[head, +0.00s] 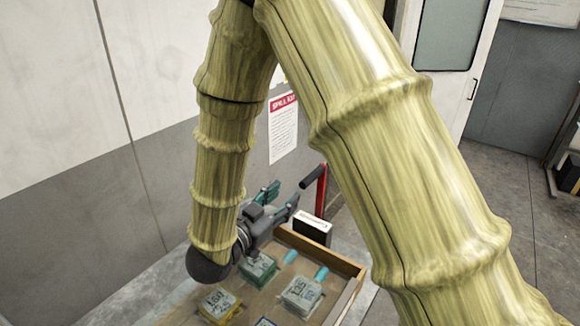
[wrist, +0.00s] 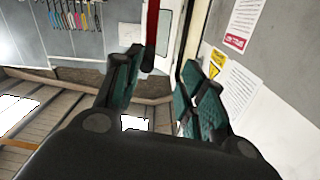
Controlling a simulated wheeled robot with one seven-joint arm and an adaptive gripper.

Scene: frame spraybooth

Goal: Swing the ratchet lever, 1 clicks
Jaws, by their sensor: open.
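The ratchet lever shows in the head view as a red bar (head: 321,192) with a black handle (head: 313,177) at its upper end. My gripper (head: 281,197) is just left of the lever, with teal fingers spread and nothing between them in that view. In the wrist view the red bar (wrist: 152,25) comes in from the top, and its black end (wrist: 147,62) appears in the gap beside the left finger of my gripper (wrist: 160,68). I see no clear contact.
A wooden tray (head: 352,268) below my gripper holds several labelled blocks (head: 301,295). A black and white box (head: 312,229) stands near the lever's foot. The wall with a notice (head: 283,128) is close behind. Open floor (head: 525,215) lies to the right.

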